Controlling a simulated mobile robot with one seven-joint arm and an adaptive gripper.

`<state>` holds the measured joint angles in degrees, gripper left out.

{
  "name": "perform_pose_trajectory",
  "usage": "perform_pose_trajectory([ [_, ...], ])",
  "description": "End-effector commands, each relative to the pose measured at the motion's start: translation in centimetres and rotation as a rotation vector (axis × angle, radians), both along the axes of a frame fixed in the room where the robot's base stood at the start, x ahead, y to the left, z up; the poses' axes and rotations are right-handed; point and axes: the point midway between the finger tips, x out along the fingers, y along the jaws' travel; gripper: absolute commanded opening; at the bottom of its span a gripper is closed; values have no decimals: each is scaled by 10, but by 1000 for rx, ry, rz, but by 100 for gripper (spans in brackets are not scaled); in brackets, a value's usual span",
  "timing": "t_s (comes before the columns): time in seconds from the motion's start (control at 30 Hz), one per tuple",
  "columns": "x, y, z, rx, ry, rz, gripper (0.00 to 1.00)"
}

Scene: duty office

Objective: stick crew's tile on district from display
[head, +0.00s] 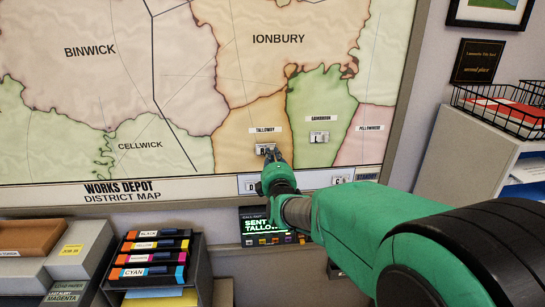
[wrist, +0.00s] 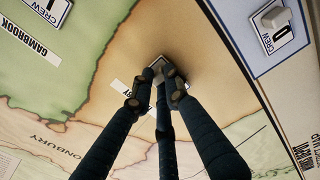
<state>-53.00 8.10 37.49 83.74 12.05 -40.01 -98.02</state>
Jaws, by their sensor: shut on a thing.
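The wall map shows the tan Talloway district (head: 240,140) at its lower middle. A small pale crew tile (head: 262,149) lies against the map just below the Talloway label; its letter is partly covered. My gripper (head: 271,156) is shut on this tile. In the wrist view my fingers (wrist: 158,85) close around the tile's knob, and the tile (wrist: 178,72) looks flat on the tan area, touching or very near it.
Another crew tile (head: 319,137) is on green Gambrook. The strip under the map holds a D tile (head: 252,186) and a C tile (head: 341,180) near the Standby label.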

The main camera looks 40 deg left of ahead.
Motion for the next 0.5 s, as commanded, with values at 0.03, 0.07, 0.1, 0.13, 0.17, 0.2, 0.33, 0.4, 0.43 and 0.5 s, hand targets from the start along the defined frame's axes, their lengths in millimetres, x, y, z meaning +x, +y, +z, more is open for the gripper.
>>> perform_pose_trajectory([
  [0.03,0,0,0,0,0,0,0],
  [0.07,1,0,0,0,0,0,0],
  [0.1,1,1,0,0,0,0,0],
  [0.13,1,1,0,0,0,0,0],
  [0.17,1,1,0,0,0,0,0],
  [0.2,1,1,0,0,0,0,0],
  [0.33,2,2,0,0,0,0,0],
  [0.4,3,3,0,0,0,0,0],
  [0.43,3,3,0,0,0,0,0],
  [0.5,3,3,0,0,0,0,0],
])
